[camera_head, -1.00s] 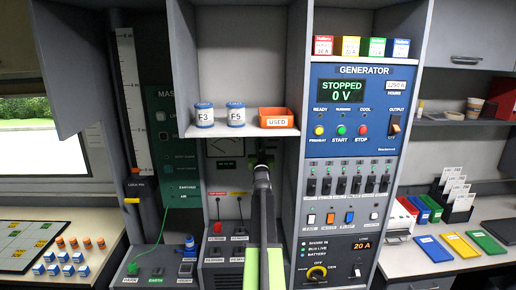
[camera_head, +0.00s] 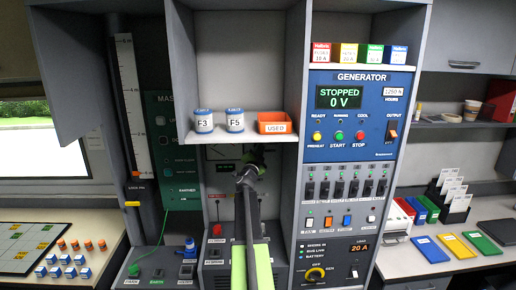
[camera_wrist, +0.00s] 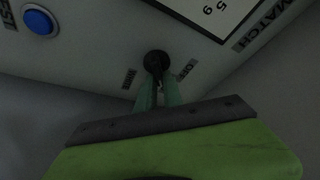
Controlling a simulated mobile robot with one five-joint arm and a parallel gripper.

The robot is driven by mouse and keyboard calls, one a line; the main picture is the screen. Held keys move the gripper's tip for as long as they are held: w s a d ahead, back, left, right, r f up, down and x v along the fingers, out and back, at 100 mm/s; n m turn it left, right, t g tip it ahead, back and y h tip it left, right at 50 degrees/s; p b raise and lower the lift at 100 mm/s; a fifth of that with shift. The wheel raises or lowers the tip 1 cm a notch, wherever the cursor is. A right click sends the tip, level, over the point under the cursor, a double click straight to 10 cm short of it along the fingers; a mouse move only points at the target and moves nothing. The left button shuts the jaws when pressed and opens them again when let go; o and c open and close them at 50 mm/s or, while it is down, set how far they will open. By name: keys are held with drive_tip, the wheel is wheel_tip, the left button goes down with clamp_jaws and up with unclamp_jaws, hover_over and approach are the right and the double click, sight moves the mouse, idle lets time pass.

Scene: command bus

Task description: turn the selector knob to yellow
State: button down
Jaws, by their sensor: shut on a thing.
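A small black round selector knob (camera_wrist: 157,61) sits on a grey panel in the wrist view. A label that seems to read OFF (camera_wrist: 187,69) is on its right and one that seems to read WHITE (camera_wrist: 129,79) is on its left. I see no yellow mark there. My gripper (camera_wrist: 159,84) has its two green fingers shut on the knob, hiding its near side. In the head view my arm reaches into the recess under the shelf, and this knob is hidden behind it or too small to make out.
A blue button (camera_wrist: 39,21) and a white card (camera_wrist: 215,12) are on the same panel. In the head view, the shelf (camera_head: 240,137) with two jars and an orange bin (camera_head: 274,122) hangs just above my arm. The generator panel (camera_head: 357,110) stands to the right.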

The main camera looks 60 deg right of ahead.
drive_tip(key=shift+w+m+g+y+p, duration=0.1)
drive_tip(key=shift+m+g+y+p, duration=0.35)
drive_tip(key=shift+m+p, duration=0.75)
drive_tip(key=shift+m+g+y+p, duration=0.35)
drive_tip(key=shift+m+g+p, duration=0.15)
drive_tip(key=shift+m, duration=1.4)
drive_tip(key=c, duration=1.5)
unclamp_jaws()
drive_tip(key=shift+d+f, duration=0.1)
drive_tip(key=shift+f, duration=0.05)
drive_tip(key=b+v, duration=0.1)
drive_tip(key=v, duration=1.6)
drive_tip(key=shift+a, duration=0.25)
